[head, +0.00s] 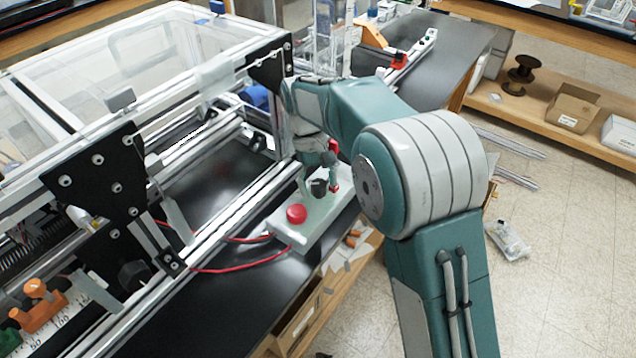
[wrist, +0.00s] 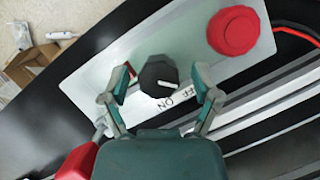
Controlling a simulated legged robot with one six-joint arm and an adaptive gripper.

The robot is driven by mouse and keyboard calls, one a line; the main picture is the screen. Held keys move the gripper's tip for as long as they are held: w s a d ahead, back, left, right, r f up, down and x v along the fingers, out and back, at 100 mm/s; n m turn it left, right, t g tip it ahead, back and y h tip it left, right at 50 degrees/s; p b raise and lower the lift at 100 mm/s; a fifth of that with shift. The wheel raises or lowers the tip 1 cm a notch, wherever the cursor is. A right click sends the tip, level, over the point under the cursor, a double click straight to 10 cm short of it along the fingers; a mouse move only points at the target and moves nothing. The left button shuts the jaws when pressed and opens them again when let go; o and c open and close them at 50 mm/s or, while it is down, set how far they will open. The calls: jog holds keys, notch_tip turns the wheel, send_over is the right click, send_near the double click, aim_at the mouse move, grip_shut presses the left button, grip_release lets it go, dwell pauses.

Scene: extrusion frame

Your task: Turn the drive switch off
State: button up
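The drive switch is a black knob (wrist: 158,73) with a white pointer mark, on a pale panel (wrist: 92,84). In the wrist view the mark points to the right and slightly down; printed ON and OFF labels sit just below the knob, partly cut by my gripper. My gripper (wrist: 161,80) is open, with one finger on each side of the knob and a visible gap at both sides. In the head view the knob (head: 319,187) shows small and dark beside my gripper (head: 322,180), which hides part of it.
A big red button (wrist: 233,31) is on the same panel, right of the knob; it also shows in the head view (head: 296,213). Red cables (head: 240,266) run from the panel. The extrusion frame's rails (head: 225,215) lie close to the left. The black bench top (head: 215,320) is clear in front.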

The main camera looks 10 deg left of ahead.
aim_at(319, 183)
jog(key=shift+r, duration=0.15)
notch_tip(319, 183, up, 10)
jog(key=shift+f, duration=0.15)
dwell(0.3)
dwell(0.4)
